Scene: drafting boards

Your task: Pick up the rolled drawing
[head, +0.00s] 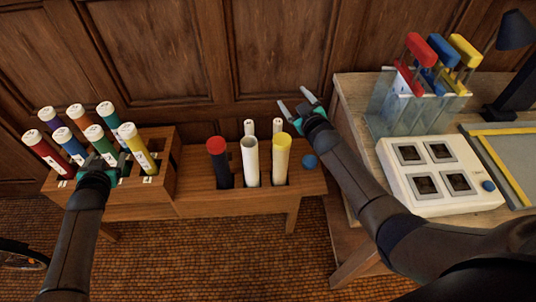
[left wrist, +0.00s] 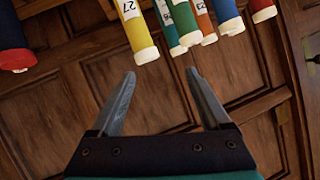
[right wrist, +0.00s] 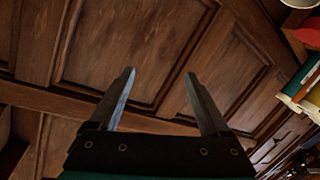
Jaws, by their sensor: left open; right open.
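Several coloured rolls with white ends stand leaning in a wooden rack (head: 160,195) at the left. They include a dark red roll (head: 50,154), a green roll (head: 99,143) and a yellow roll (head: 139,150). I cannot tell which one the task names. My left gripper (head: 100,163) is open in front of these rolls in the head view. In the left wrist view its fingers (left wrist: 160,74) are empty, with the yellow roll labelled 27 (left wrist: 137,30) and others beyond the tips. My right gripper (head: 294,100) is open and empty, right of the middle rack; the right wrist view (right wrist: 160,73) shows wood panels beyond it.
A lower wooden stand (head: 230,200) holds a red-capped dark tube (head: 217,160), an open white tube (head: 250,160) and a yellow tube (head: 281,158). A blue ball (head: 310,161) is at its right end. A table (head: 352,92) at the right bears a white box (head: 395,185) and a clear holder (head: 385,120).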

